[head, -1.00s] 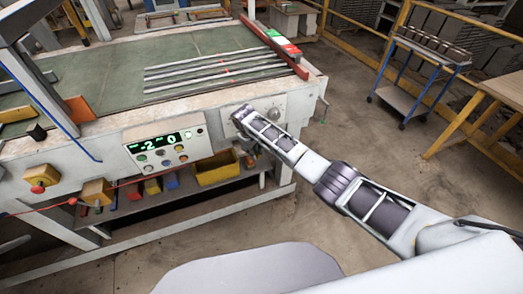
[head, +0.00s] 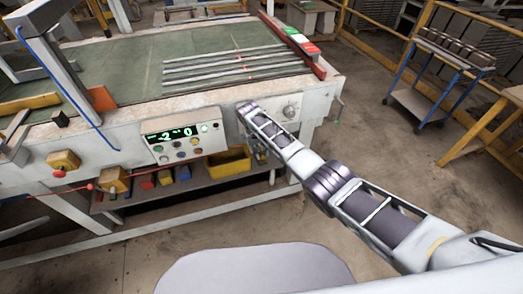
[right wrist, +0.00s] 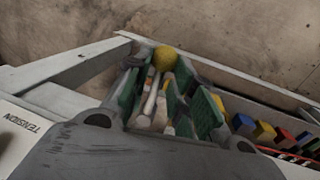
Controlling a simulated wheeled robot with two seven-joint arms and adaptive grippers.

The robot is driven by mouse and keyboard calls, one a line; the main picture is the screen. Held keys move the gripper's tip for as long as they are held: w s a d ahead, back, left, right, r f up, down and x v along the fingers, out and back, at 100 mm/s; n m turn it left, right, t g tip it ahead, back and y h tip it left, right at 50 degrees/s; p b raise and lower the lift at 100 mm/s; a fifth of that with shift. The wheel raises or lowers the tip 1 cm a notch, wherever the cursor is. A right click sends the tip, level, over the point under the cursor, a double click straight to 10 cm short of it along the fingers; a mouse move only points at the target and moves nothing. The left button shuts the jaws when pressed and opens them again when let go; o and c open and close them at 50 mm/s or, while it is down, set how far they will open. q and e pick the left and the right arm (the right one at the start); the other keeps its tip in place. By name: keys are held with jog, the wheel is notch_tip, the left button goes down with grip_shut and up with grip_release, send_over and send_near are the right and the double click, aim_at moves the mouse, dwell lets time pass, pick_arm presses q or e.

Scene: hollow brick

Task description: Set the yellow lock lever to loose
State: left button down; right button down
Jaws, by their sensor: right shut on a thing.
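The yellow lock lever shows in the right wrist view as a yellow ball knob (right wrist: 165,58) on a pale rod. My right gripper (right wrist: 158,85), with green finger pads, is shut around the rod, and the knob sticks out past the fingertips. In the head view my right arm reaches to the front of the machine, right of the display panel (head: 184,142). There the arm hides most of the lever and the gripper, so the lever's setting is unclear. My left gripper does not show.
The machine's bench top (head: 130,65) carries several metal strips. A yellow bin (head: 229,161) and coloured blocks sit on the shelf below the panel. A round dial (head: 289,112) is right of my arm. A blue cart (head: 437,75) stands on open floor at the right.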

dwell(0.3)
jog(key=c, duration=1.5)
grip_release()
jog(key=shift+r, duration=0.1)
jog(key=shift+s+a+r, duration=0.1)
jog(key=shift+a+r, duration=0.3)
jog(key=shift+r, duration=1.55)
jog(key=shift+s+a+r, duration=0.1)
jog(key=shift+a+r, duration=0.3)
jog(key=shift+r, duration=1.5)
jog(key=shift+a+r, duration=0.4)
jog(key=shift+r, duration=1.55)
jog(key=shift+s+f, duration=0.1)
